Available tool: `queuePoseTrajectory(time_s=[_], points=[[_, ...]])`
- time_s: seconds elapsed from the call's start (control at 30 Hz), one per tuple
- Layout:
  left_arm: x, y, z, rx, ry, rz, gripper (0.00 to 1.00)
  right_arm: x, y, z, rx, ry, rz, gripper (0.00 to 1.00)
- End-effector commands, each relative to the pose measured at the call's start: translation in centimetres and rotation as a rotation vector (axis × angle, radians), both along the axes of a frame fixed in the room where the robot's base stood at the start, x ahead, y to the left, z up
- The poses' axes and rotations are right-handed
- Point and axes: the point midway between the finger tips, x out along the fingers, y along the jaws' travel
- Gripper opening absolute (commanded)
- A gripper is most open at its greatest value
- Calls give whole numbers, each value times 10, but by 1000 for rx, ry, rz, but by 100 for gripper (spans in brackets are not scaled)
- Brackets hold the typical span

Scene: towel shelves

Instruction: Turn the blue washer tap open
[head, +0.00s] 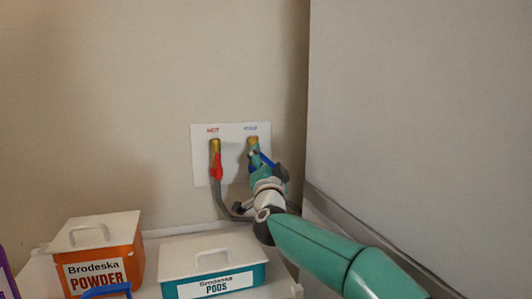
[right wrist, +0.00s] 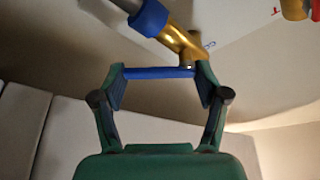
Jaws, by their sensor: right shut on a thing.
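The blue washer tap is a brass valve on the white wall plate under the cold label. Its brass body (head: 252,143) shows in the head view above my right gripper (head: 263,163), which hides most of the rest. In the right wrist view the brass body (right wrist: 182,42) has a blue collar and a grey hose at upper left. Its blue handle (right wrist: 158,73) lies across between the two fingers of my right gripper (right wrist: 161,85), which is shut on it. The handle sits at a slant to the brass body there. My left gripper is not in view.
The red hot tap (head: 216,165) is close at left on the same plate (head: 201,167). Below are an orange powder box (head: 125,250) and a teal pods box (head: 260,273). A large pale panel (head: 420,120) stands at right, close to my right arm.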

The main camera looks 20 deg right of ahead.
Motion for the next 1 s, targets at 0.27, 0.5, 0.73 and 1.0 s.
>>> queuePoseTrajectory(time_s=[0.27,0.5,0.73,1.0], points=[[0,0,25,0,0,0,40,0,3,-1,265,8,-6,39],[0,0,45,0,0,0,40,0,8,-5,489,17,-7,39],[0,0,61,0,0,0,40,0,12,-8,666,23,-9,39],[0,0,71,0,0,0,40,0,15,-12,792,28,-9,39]])
